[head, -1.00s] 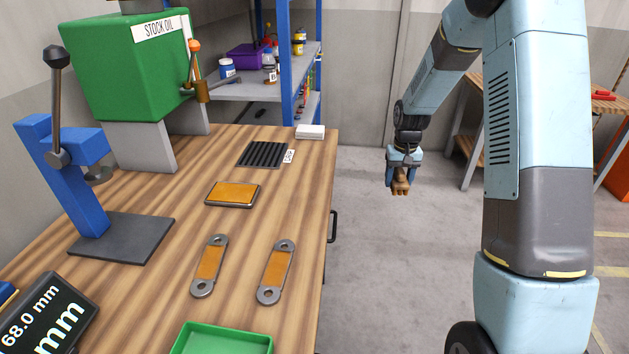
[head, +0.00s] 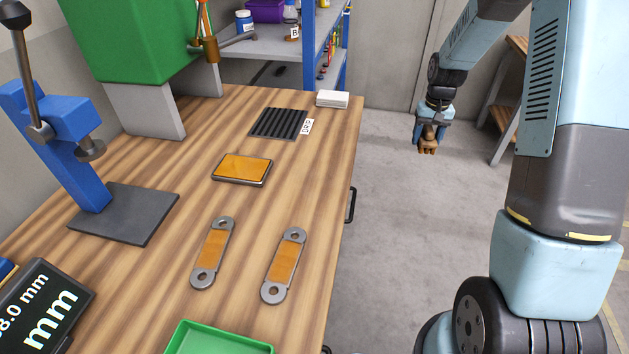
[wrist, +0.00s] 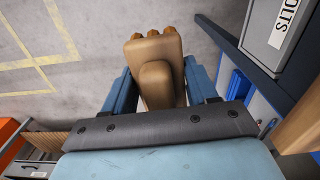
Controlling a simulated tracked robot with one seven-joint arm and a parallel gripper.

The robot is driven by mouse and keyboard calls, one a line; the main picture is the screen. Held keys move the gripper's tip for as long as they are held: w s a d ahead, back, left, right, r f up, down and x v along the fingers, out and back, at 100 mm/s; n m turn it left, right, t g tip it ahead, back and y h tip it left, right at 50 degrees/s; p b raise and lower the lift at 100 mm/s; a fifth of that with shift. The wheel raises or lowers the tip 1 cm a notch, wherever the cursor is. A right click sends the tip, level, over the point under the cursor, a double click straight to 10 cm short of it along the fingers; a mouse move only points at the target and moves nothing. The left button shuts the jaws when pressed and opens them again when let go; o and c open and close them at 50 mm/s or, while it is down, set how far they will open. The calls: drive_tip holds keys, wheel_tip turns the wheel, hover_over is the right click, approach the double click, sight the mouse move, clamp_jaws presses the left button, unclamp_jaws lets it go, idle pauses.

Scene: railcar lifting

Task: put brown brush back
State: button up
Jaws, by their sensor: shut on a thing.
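The brown brush (head: 428,144) hangs below my gripper (head: 431,128), out over the bare floor to the right of the bench. In the wrist view the brush (wrist: 155,68) shows a tan body with darker brown bristle tufts at its far end. My gripper (wrist: 160,92) is shut on the brush, with a blue finger on each side of it. The brush touches nothing but the gripper.
The wooden bench (head: 170,262) holds a black ribbed mat (head: 279,123), an orange-topped block (head: 242,168), two metal links, a green tray (head: 218,338) and a blue press (head: 60,150). Blue-framed shelves (head: 310,40) stand behind. The floor between bench and arm is clear.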

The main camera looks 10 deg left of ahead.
drive_tip(key=s+a+r+n, duration=0.4)
drive_tip(key=s+a+r, duration=0.2)
drive_tip(key=s+a, duration=0.25)
drive_tip(key=s+a+r+n, duration=0.4)
drive_tip(key=s+a+r, duration=0.25)
drive_tip(key=a, duration=0.35)
drive_tip(key=s+a+r+n, duration=0.3)
drive_tip(key=s+n, duration=0.1)
drive_tip(key=s, duration=0.7)
drive_tip(key=s+a+r+n, duration=0.3)
drive_tip(key=s+n, duration=0.2)
drive_tip(key=s, duration=0.6)
hover_over(316, 182)
drive_tip(key=f, duration=0.9)
drive_tip(key=shift+s+f, duration=0.25)
drive_tip(key=shift+f, duration=0.05)
drive_tip(key=shift+w+f, duration=0.2)
drive_tip(key=shift+f, duration=1.65)
